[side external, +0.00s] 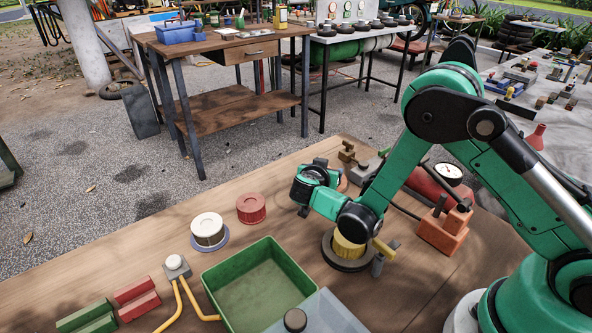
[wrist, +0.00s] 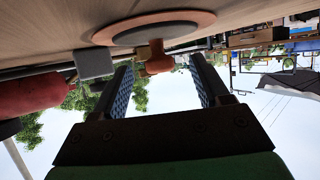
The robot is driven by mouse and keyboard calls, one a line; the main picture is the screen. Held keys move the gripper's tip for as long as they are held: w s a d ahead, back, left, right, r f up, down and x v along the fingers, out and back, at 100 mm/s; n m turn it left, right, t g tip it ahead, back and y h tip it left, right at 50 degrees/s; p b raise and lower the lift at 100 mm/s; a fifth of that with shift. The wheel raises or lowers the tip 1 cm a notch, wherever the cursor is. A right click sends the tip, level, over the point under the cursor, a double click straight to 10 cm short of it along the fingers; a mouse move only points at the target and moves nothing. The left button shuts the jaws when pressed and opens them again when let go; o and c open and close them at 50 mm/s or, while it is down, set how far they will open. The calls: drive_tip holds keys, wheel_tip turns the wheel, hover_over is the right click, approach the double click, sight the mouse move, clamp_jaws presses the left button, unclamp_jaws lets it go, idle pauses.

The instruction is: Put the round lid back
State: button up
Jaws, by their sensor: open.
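The round lid, a dark disc with an orange-brown rim (wrist: 155,28) and an orange-brown knob (wrist: 155,63), is on the wooden table, knob up; the wrist view is upside down. In the side view only a sliver of its rim (side external: 342,184) shows behind my gripper (side external: 318,176). In the wrist view my gripper (wrist: 160,64) is open, one finger on each side of the knob, with gaps on both sides. Whether the knob is fully between the fingertips I cannot tell. A dark round housing (side external: 345,264) with a yellow pleated filter (side external: 348,246) stands uncovered below my arm.
A red tank (side external: 428,186) with a gauge (side external: 448,174) and an orange block (side external: 445,230) are at right. A green tray (side external: 213,287), a white-topped jar (side external: 208,226) and a red round part (side external: 251,208) are at left. Bare tabletop lies between red part and housing.

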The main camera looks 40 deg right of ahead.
drive_tip(key=shift+w+d, duration=0.1)
clamp_jaws()
idle(0.4)
wheel_tip(320, 180, up, 19)
drive_tip(key=s+a+f+n+t+y, duration=0.2)
drive_tip(key=s+a+n+t+y, duration=0.3)
drive_tip(key=n+y, duration=0.5)
drive_tip(key=shift+s+a+f+n+t+y, duration=0.15)
drive_tip(key=shift+s+a+n+t+y, duration=0.15)
drive_tip(key=shift+s+n, duration=0.6)
drive_tip(key=shift+s+m, duration=0.2)
drive_tip(key=shift+m, duration=0.1)
